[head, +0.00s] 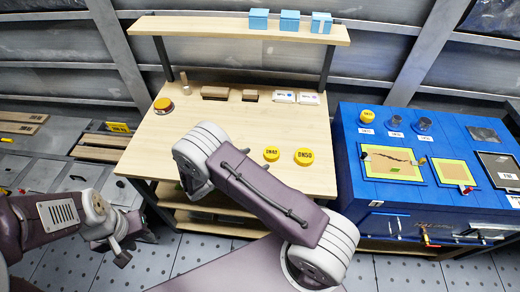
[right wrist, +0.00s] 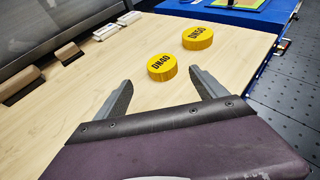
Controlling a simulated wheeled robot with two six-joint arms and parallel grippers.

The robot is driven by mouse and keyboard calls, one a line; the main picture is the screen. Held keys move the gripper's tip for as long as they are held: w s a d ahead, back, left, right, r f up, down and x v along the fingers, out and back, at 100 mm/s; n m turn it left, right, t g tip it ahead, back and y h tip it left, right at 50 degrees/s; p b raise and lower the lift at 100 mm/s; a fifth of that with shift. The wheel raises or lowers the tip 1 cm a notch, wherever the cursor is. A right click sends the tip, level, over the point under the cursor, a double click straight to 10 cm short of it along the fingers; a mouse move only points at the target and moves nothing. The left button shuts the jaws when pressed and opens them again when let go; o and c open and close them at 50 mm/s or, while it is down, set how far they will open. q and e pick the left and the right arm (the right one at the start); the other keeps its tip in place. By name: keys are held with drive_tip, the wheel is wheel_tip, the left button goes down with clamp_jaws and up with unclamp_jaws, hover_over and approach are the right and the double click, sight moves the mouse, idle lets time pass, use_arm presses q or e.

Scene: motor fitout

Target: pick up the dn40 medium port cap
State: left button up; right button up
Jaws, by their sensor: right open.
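The DN40 cap (head: 271,153) is a yellow disc lying flat on the wooden workbench, left of the larger yellow DN50 cap (head: 304,156). In the right wrist view, the DN40 cap (right wrist: 161,69) shows just beyond and between the fingertips, and the DN50 cap (right wrist: 197,39) is behind it to the right. My right gripper (right wrist: 160,76) is open and empty; no contact with the cap is visible.
Blue boxes (head: 290,20) stand on the shelf above. A blue cabinet (head: 345,130) with another yellow cap (head: 367,116) stands at right.

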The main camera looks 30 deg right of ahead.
sight(269, 154)
drive_tip(key=shift+s+d, duration=0.2)
drive_tip(key=shift+s, duration=0.6)
drive_tip(key=shift+w+d+f, duration=0.75)
drive_tip(key=shift+w+d, duration=0.25)
drive_tip(key=shift+d, duration=0.1)
drive_tip(key=shift+w+d+f, duration=0.1)
drive_tip(key=shift+d, duration=0.2)
drive_tip(key=shift+d+p, duration=0.2)
drive_tip(key=shift+p, duration=0.1)
drive_tip(key=x, duration=0.5)
drive_tip(key=shift+w+p, duration=0.1)
drive_tip(key=shift+p, duration=0.3)
drive_tip(key=shift+a, duration=0.1)
drive_tip(key=shift+c, duration=0.9)
use_arm(q)
drive_tip(key=shift+s+d+r, duration=0.2)
drive_tip(key=shift+s+r, duration=0.05)
drive_tip(key=shift+r, duration=0.2)
drive_tip(key=shift+s+d+r, duration=0.15)
drive_tip(key=shift+s+r, duration=0.05)
drive_tip(key=shift+r, duration=0.2)
use_arm(e)
drive_tip(key=c, duration=1.2)
